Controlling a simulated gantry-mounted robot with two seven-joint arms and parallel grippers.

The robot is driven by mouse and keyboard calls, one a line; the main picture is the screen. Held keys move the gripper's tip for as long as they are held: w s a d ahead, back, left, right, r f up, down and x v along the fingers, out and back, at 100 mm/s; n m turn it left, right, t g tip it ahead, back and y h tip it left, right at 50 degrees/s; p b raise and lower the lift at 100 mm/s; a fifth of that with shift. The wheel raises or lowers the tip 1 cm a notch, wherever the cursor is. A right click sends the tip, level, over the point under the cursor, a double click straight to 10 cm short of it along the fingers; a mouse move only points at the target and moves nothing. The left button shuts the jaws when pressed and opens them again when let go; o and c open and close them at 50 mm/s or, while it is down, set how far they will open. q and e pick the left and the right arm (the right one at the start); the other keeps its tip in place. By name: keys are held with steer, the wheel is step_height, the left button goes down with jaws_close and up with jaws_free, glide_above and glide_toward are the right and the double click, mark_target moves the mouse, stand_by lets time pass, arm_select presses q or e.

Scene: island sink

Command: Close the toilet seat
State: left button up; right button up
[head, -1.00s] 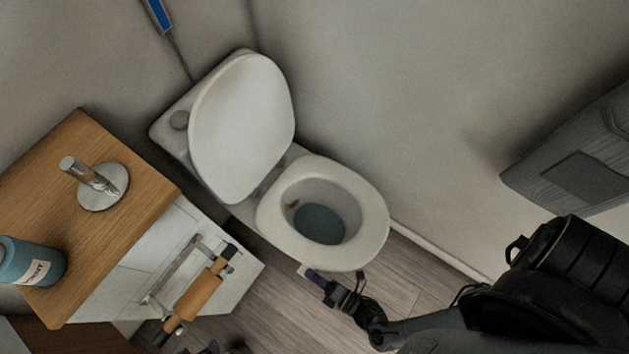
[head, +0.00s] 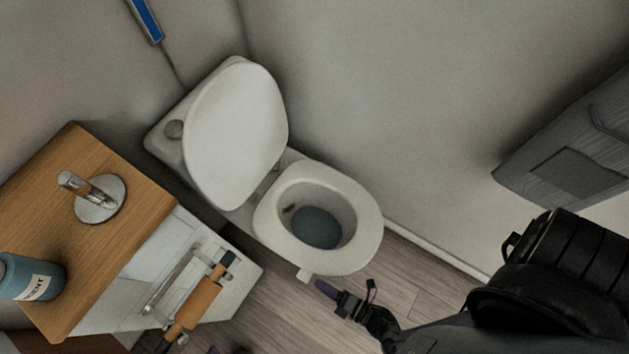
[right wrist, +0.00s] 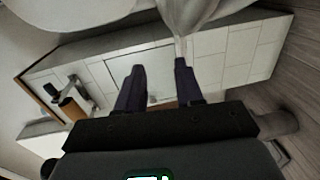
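The white toilet (head: 345,255) stands against the back wall. Its lid (head: 235,130) is raised and leans back against the tank. The bowl is uncovered, with dark water inside. My right gripper (head: 324,288) is low beside the front edge of the bowl, clear of the lid. In the right wrist view its two dark purple fingers (right wrist: 160,85) are apart and empty, with the pale toilet base (right wrist: 187,14) just beyond them. Small purple tips at the bottom edge of the head view look like my left gripper (head: 226,350), mostly cut off.
Floor shows between cabinet and toilet.

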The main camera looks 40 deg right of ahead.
steer(key=v, duration=0.6)
steer(key=shift+s, duration=0.25)
steer(key=shift+r+p, duration=0.1)
steer(key=shift+p, duration=0.25)
